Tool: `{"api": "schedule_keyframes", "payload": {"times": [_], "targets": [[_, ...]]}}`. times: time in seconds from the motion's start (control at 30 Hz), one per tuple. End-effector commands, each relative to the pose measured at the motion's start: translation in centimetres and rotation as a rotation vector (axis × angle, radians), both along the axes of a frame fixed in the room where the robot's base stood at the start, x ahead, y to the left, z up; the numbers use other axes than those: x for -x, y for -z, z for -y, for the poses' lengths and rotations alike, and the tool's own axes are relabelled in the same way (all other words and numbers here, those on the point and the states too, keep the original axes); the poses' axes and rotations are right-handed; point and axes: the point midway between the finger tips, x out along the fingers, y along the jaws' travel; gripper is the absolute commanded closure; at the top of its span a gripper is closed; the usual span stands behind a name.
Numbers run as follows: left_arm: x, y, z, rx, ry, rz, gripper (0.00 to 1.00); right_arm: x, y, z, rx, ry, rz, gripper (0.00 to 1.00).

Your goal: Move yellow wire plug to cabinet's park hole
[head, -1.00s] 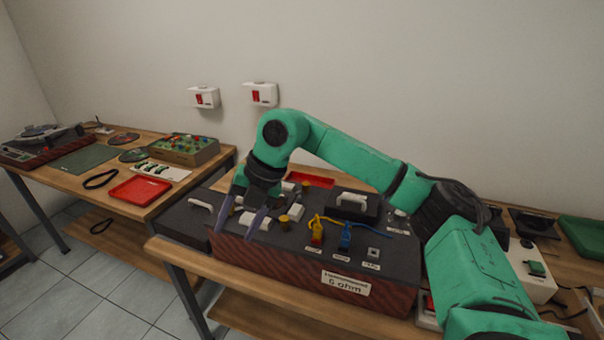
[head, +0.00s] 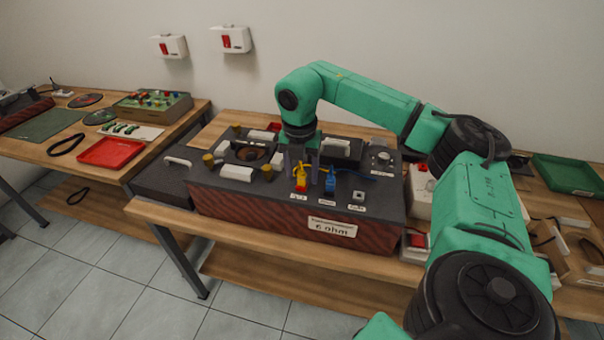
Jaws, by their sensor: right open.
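The yellow wire plug (head: 301,170) stands upright at the red socket (head: 301,186) on top of the dark cabinet (head: 222,187), which is labelled "6 ohm". A blue plug (head: 330,182) with a blue wire stands just to its right. A small light square fitting with a dark centre (head: 358,196), probably the park hole, is further right; its label is too small to read. My right gripper (head: 301,163) points down at the yellow plug, open, with its fingers at either side of it. I cannot tell whether they touch it. My left gripper is out of view.
White handles, brown knobs and a round dial (head: 381,160) stand on the cabinet top around the plugs. A side table on the left holds a red tray (head: 111,152) and a button box (head: 152,105). A green tray (head: 570,174) lies at the right.

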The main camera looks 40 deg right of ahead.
Motion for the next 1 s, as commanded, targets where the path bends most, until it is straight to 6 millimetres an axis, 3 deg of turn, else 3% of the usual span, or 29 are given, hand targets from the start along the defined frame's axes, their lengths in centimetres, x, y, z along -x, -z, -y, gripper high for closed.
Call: {"api": "schedule_keyframes", "payload": {"times": [0.1,0.33,0.37,0.5,0.53,0.57,0.6,0.67,1.0], "targets": [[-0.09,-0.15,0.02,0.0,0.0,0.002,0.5,-0.05,0.96,0.11,-0.001,0.0,0.001,0.39],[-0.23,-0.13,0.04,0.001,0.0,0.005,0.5,-0.09,1.2,0.11,0.0,0.0,0.002,0.39],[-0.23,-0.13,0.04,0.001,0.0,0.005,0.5,-0.09,1.19,0.11,0.0,0.0,0.002,0.43],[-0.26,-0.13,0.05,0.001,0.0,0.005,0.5,-0.08,1.17,0.1,0.0,-0.001,0.002,0.96],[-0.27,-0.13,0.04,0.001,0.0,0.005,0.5,-0.08,1.17,0.1,0.0,-0.001,0.002,1.0],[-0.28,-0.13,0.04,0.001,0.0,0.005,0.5,-0.08,1.17,0.1,0.0,-0.001,0.001,1.0],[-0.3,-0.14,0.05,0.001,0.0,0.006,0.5,-0.08,1.16,0.1,0.0,-0.001,0.001,0.64],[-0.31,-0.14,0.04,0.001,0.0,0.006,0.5,-0.08,1.16,0.1,0.0,-0.001,0.001,0.41],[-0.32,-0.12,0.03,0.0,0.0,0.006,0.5,-0.09,1.03,0.09,0.0,-0.001,0.002,0.39]]}}
